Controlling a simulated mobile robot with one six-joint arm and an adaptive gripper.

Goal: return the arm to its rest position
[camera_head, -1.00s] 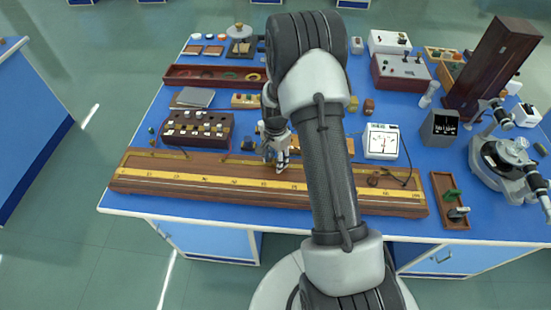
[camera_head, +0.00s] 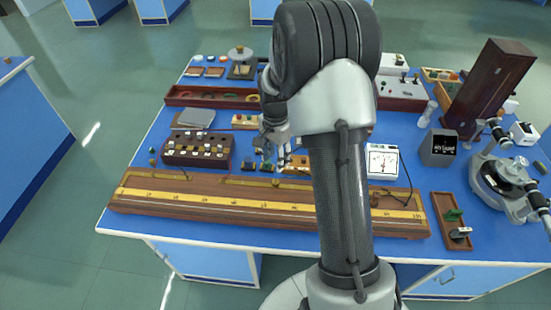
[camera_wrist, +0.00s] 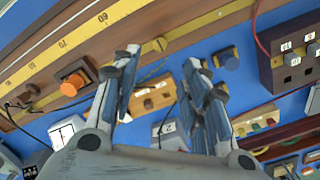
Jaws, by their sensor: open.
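My gripper (camera_head: 279,158) hangs at the end of my bent arm, above the blue bench. In the head view it is just behind the long wooden board with a yellow scale (camera_head: 160,194), and clear of it. In the wrist view my gripper (camera_wrist: 160,65) shows two spread fingers with nothing between them. The wooden board (camera_wrist: 195,18) crosses the upper part of that view, with an orange knob (camera_wrist: 74,82) on it. My arm's links hide the middle of the bench in the head view.
A box with white-topped plugs (camera_head: 198,149) stands left of my gripper. A white dial meter (camera_head: 382,161) stands right of my arm. A tall dark wooden case (camera_head: 492,85) and a round metal instrument (camera_head: 500,178) stand at the right. Floor on the left is free.

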